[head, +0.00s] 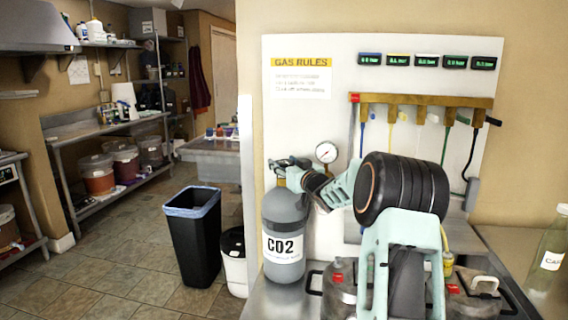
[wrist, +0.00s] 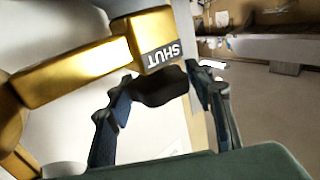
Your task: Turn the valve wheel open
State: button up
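The grey CO2 cylinder (head: 284,215) stands upright in the head view, with a blue-grey fitting (head: 281,166) at its top. My gripper (head: 283,168) is at that fitting, and my arm comes in from the right. In the wrist view my gripper's two fingers (wrist: 160,78) stand apart. A dark rounded part (wrist: 163,88), perhaps the valve wheel, shows between the fingertips; I cannot tell whether they touch it. A gold bar (wrist: 80,60) with a block labelled SHUT (wrist: 160,48) crosses just beyond the left finger. The wheel is not clearly visible in the head view.
A round gauge (head: 327,152) is close to the right of my gripper. A manifold (head: 420,99) with hoses is on the white board behind my arm. Lidded metal vessels (head: 340,290) stand below. A black bin (head: 193,232) is on the floor to the left.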

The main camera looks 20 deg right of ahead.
jog(key=shift+o, duration=1.3)
jog(key=shift+s, duration=0.1)
jog(key=s, duration=1.1)
jog(key=shift+s+d, duration=0.25)
jog(key=shift+s, duration=0.15)
